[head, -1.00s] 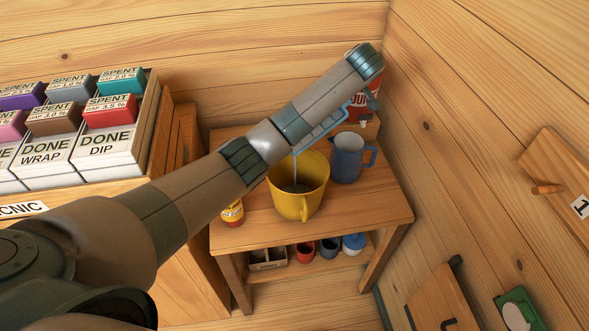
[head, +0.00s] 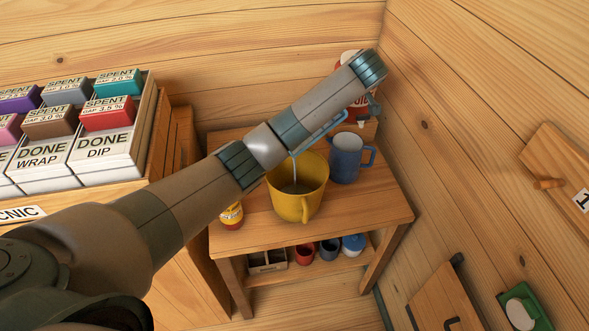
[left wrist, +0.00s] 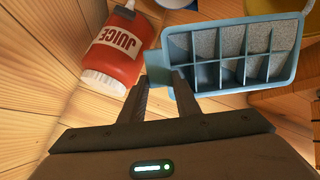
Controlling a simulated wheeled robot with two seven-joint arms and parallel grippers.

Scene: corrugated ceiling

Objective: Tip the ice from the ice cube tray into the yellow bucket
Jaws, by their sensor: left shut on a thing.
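The light-blue ice cube tray (left wrist: 172,93) is held by my left gripper (left wrist: 160,78), whose fingers are shut on its end tab. In the head view the tray (head: 327,129) shows only as a thin blue edge behind my left forearm. It is tilted above the yellow bucket (head: 313,195). Grey speckled surfaces show in the tray's compartments in the wrist view; I cannot tell if this is ice. The bucket stands on the small wooden table, with something grey inside. A thin pale strip runs between the tray's low end and the bucket. My right gripper is not in view.
A blue jug (head: 346,160) stands right of the bucket. A red juice bottle (left wrist: 116,48) stands behind, close to my left fingers. A yellow-labelled jar (head: 231,214) is left of the bucket. Mugs sit on the lower shelf (head: 325,266). The wooden wall is close on the right.

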